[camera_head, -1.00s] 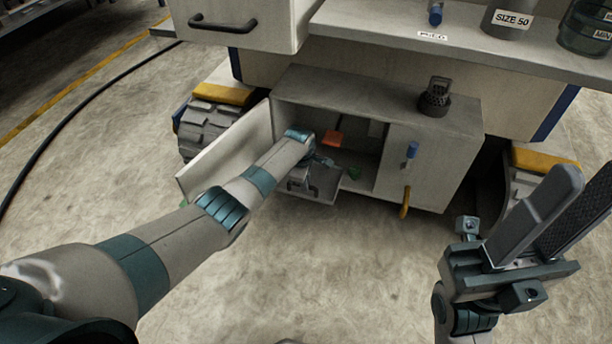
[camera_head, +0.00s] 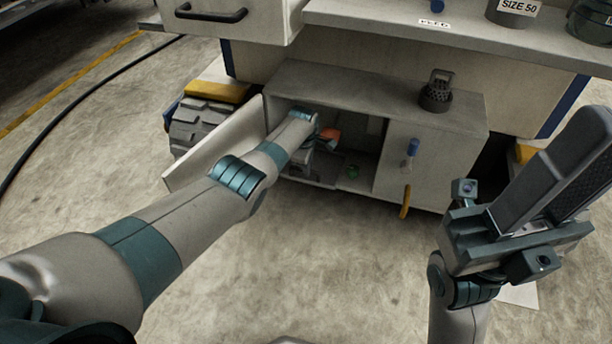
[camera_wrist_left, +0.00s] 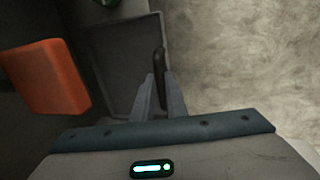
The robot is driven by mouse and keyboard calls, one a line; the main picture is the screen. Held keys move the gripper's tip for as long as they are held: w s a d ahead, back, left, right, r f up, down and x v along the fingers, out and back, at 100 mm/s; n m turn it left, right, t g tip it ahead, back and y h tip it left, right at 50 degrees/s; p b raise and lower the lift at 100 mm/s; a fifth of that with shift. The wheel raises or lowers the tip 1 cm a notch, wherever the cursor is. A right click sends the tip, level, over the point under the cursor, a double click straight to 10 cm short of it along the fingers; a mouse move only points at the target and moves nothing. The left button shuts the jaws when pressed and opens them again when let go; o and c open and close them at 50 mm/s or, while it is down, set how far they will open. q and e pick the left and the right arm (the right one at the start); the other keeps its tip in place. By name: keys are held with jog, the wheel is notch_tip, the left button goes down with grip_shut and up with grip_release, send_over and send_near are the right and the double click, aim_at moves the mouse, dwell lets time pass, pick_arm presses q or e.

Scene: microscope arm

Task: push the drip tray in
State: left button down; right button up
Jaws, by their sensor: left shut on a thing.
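The drip tray (camera_head: 322,182) is a dark grey shallow tray low in the open cabinet. In the left wrist view the tray (camera_wrist_left: 118,75) lies ahead and left of the fingers. My left gripper (camera_wrist_left: 158,88) is shut on the dark handle (camera_wrist_left: 160,62) at the tray's front edge. In the head view my left arm reaches into the cabinet opening, and its wrist hides the fingers and part of the tray. My right gripper (camera_head: 560,178) is at the right, empty and open, away from the cabinet.
The grey cabinet (camera_head: 440,165) has its door (camera_head: 218,150) swung open to the left, beside my left forearm. An orange block (camera_head: 330,135) is inside, close to the left gripper; it also shows in the wrist view (camera_wrist_left: 45,78). A yellow handle (camera_head: 405,202) hangs on the cabinet front.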

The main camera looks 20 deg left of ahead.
pick_arm(q)
jog(key=shift+w+a, duration=0.15)
jog(key=shift+w, duration=0.1)
jog(key=c, duration=1.8)
grip_release()
jog(key=shift+s, duration=0.1)
jog(key=shift+o, duration=0.2)
jog(key=shift+r, duration=0.1)
